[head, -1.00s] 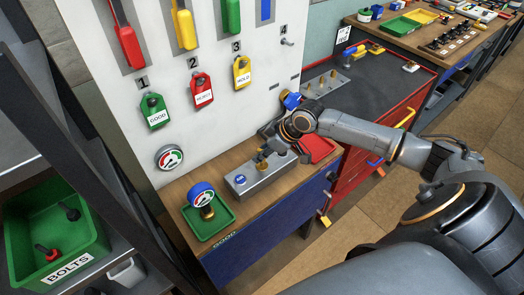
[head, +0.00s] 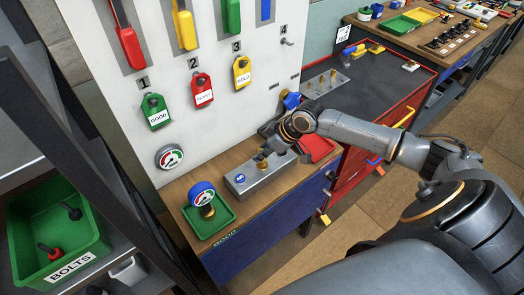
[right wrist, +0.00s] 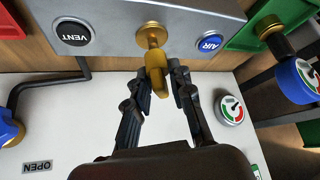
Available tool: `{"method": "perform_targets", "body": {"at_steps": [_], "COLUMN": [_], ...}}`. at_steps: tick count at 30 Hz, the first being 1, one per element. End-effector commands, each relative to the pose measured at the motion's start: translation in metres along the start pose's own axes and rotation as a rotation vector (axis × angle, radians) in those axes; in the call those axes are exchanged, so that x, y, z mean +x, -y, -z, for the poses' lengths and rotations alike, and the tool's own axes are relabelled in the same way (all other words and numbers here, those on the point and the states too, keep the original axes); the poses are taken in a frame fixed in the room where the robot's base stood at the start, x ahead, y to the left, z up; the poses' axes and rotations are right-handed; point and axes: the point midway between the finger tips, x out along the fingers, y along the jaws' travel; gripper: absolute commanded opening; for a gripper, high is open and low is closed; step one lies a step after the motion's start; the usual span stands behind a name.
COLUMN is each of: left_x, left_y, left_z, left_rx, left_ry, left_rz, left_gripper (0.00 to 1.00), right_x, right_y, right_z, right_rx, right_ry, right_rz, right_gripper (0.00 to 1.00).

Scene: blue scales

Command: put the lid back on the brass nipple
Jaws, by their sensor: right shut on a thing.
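A grey block (head: 258,184) with a blue AIR button (head: 240,178) stands on the wooden bench. The brass nipple (right wrist: 150,33) sticks out of the block's face between the VENT and AIR buttons in the right wrist view. Lid and nipple overlap in the picture, so I cannot tell whether the lid is seated. In the head view the gripper (head: 270,146) is above the block, its fingertips partly hidden. My left gripper is out of view.
A blue-rimmed gauge (head: 202,194) stands in a green tray (head: 222,222) left of the block. A red tray (head: 320,148) lies right of it. A white tag board (head: 205,130) rises behind. A green bolts bin (head: 90,215) is at the left.

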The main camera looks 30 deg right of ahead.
Motion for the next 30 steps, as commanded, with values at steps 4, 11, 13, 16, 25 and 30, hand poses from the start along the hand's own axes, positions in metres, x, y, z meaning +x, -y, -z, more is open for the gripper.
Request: {"method": "perform_targets", "body": {"at_steps": [4,11,13,16,25,30], "left_x": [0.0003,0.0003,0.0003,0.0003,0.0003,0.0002], "left_y": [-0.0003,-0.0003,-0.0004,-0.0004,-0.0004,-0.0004], "left_z": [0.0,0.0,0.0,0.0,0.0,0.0], "left_rx": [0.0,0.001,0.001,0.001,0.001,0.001], "left_ry": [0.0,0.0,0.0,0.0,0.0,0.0], "left_rz": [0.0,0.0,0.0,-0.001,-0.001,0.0], "left_gripper": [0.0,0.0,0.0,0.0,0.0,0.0], "right_x": [0.0003,0.0003,0.0003,0.0002,0.0002,0.0001], "right_y": [0.0,0.0,0.0,0.0,-0.0001,-0.0001], "right_z": [-0.0003,-0.0003,-0.0002,-0.0002,-0.0002,-0.0002], "right_rx": [0.0,0.0,0.0,0.0,0.0,0.0], "right_ry": [0.0,0.0,0.0,0.0,0.0,0.0], "right_rz": [0.0,0.0,0.0,0.0,0.0,0.0], "right_gripper": [0.08,0.44,0.48,0.48,0.71,0.71]}}
